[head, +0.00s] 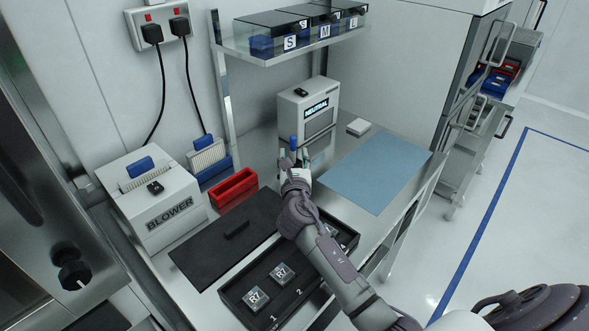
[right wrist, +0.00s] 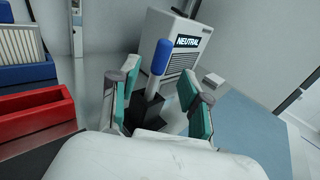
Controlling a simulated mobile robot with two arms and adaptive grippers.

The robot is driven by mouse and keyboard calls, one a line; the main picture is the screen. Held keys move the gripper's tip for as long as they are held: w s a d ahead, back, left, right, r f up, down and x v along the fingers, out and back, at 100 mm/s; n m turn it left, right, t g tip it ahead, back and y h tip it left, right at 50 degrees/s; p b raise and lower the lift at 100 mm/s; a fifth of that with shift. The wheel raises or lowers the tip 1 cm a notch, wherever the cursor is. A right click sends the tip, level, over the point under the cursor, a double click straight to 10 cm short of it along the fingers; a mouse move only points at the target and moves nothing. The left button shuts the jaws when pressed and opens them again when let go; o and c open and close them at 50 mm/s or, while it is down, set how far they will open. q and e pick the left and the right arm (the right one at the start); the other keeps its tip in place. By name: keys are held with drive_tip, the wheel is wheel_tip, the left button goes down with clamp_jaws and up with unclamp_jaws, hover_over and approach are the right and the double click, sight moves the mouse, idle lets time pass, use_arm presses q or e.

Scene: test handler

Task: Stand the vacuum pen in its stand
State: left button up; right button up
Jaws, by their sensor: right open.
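The vacuum pen (head: 293,142) has a blue top and a grey shaft. In the right wrist view the pen (right wrist: 161,57) stands roughly upright, its lower end at a dark block that looks like its stand (right wrist: 150,108). My right gripper (head: 297,172) is open; in the right wrist view its teal-padded fingers (right wrist: 160,88) are apart on either side of the pen's shaft, with gaps visible. The pen's lowest part and much of the stand are hidden by my gripper in the head view. My left gripper is not in view.
A NEUTRAL box (head: 297,107) stands behind the pen. A blue mat (head: 375,172) lies to the right, a red bin (head: 233,188) and BLOWER unit (head: 160,205) to the left. A black plate (head: 205,262) and chip tray (head: 240,309) lie in front. A shelf (head: 290,52) hangs above.

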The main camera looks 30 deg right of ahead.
drive_tip(key=v, duration=0.6)
drive_tip(key=shift+s, duration=0.35)
drive_tip(key=shift+a, duration=0.15)
idle(0.4)
